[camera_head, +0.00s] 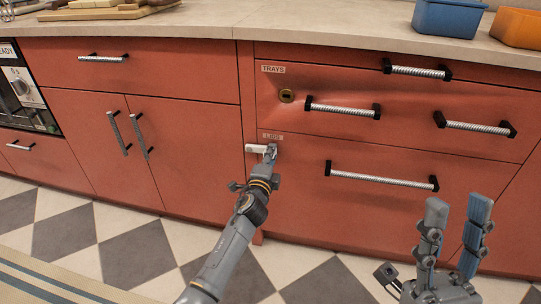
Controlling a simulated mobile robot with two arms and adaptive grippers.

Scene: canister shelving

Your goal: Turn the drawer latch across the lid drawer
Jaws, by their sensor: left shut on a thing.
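The drawer latch (254,148) is a small white bar at the upper left corner of the lid drawer. It looks roughly horizontal, and its right end is hidden by my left gripper. My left gripper (270,151) is shut on the latch's right end. The lid drawer (400,220) is the wide red lower drawer at the right, with a "LIDS" label (271,136) just above the latch and a long ribbed handle (381,179). The drawer looks shut. My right gripper (457,225) is open and empty, in front of the drawer's right part.
Red cupboard doors (117,150) and an oven (25,90) are at the left. Blue (447,18) and orange (518,28) bins stand on the counter.

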